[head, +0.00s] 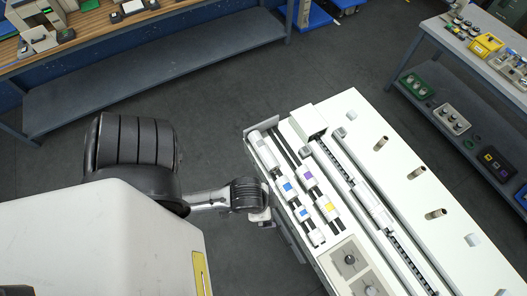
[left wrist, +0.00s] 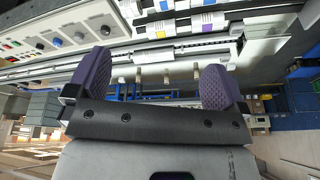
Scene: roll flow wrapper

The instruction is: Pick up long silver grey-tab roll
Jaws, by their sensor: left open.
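A long pale silver roll (head: 263,151) lies at the upper-left end of the white machine in the head view; it looks like the long silver roll, but a grey tab is too small to make out. My left gripper (head: 263,216) is beside the machine's left edge, below and apart from that roll. In the left wrist view the left gripper (left wrist: 155,85) shows two purple pads wide apart with nothing between them. The long roll cannot be made out in that view. My right gripper is not in view.
Blue-tab rolls (head: 287,187), a purple-tab roll (head: 307,174) and a yellow-tab roll (head: 328,206) lie close together on the machine (head: 440,240). A control panel with knobs (head: 350,260) sits nearer. Workbenches stand at upper left and right; grey floor (head: 215,110) is clear between.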

